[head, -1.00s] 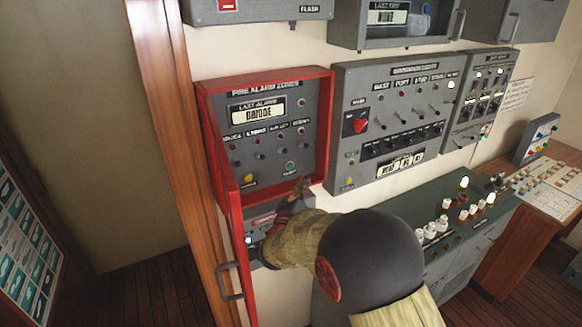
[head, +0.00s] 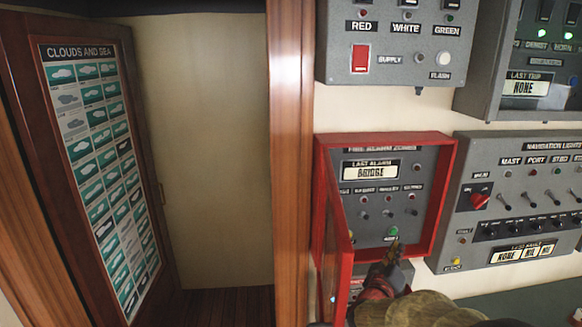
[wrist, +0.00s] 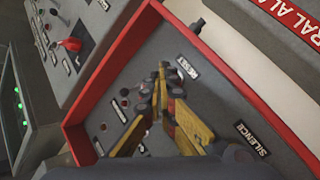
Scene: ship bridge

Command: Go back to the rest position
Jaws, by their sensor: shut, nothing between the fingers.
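The fire alarm zones panel (head: 368,226) is a grey face inside a red frame, with its red door (head: 333,222) swung open at the left. Its LAST ALARM window (head: 369,171) reads BRIDGE. My gripper (head: 394,250) is at the panel's lower edge, just below the green button (head: 394,231). In the wrist view its yellow fingers (wrist: 163,85) are close together and empty, in front of the panel. The RESET label (wrist: 188,68) shows beside the tips and the SILENCE label (wrist: 251,138) at lower right. I cannot tell whether the tips touch the panel.
The navigation lights panel (head: 530,185) is close on the right. A grey box with a red switch (head: 360,58) hangs above. A wooden post (head: 291,120) stands left of the red door, and a clouds-and-sea poster (head: 100,170) is farther left. A console top (head: 530,303) lies below.

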